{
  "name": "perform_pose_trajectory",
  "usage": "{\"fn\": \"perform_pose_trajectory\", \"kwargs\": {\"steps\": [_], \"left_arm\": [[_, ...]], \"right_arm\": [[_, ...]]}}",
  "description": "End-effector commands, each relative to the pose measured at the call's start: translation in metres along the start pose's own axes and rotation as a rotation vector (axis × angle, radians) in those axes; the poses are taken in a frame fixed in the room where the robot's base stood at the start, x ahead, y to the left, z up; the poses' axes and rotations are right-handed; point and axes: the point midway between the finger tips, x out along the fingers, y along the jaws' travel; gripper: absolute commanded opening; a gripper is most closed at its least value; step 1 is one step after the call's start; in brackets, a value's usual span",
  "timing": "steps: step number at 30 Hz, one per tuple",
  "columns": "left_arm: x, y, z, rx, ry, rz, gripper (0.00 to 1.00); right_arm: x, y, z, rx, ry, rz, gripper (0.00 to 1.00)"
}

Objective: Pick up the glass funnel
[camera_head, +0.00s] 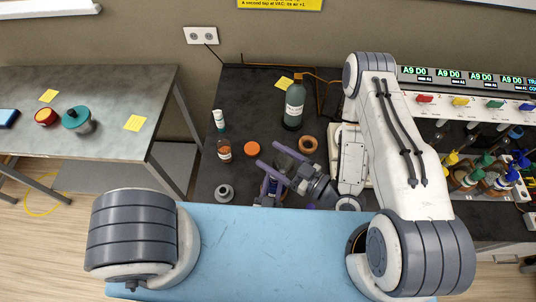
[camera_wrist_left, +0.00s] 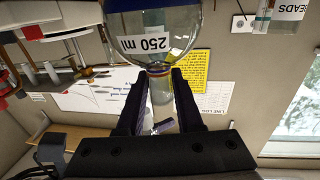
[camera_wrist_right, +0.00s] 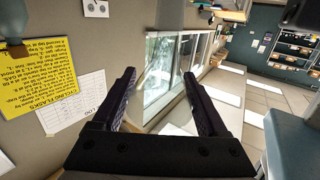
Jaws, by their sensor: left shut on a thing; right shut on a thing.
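My right gripper (camera_head: 279,162) is over the dark bench in the head view. Its purple fingers stand apart, closed on a clear, greyish glass piece (camera_head: 287,157) that looks like the glass funnel. In the right wrist view the fingers (camera_wrist_right: 160,88) have see-through glass between them, faint against the window; its outline is hard to make out. My left gripper (camera_wrist_left: 160,85) is shut on the neck of a round clear flask marked 250 ml (camera_wrist_left: 150,30) in the left wrist view. The left gripper cannot be made out in the head view.
On the bench are a dark green bottle (camera_head: 293,103), an amber bottle (camera_head: 223,145), an orange lid (camera_head: 252,147), a cork ring (camera_head: 308,144) and a grey ring (camera_head: 224,193). A rack of capped flasks (camera_head: 480,175) stands right. A side table (camera_head: 100,140) stands left.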

Motion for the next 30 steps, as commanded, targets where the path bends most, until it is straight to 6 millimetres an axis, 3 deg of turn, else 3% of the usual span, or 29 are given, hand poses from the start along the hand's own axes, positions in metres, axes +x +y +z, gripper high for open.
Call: {"fn": "perform_pose_trajectory", "kwargs": {"steps": [9, 30], "left_arm": [[0.0, 0.0, 0.0, 0.0, -0.001, 0.001, 0.0], [0.0, 0.0, 0.0, 0.0, -0.001, 0.001, 0.0]], "right_arm": [[-0.052, 0.003, 0.003, 0.003, 0.001, 0.013, 0.22], [-0.14, 0.002, 0.007, -0.002, 0.003, 0.006, 0.22]]}}
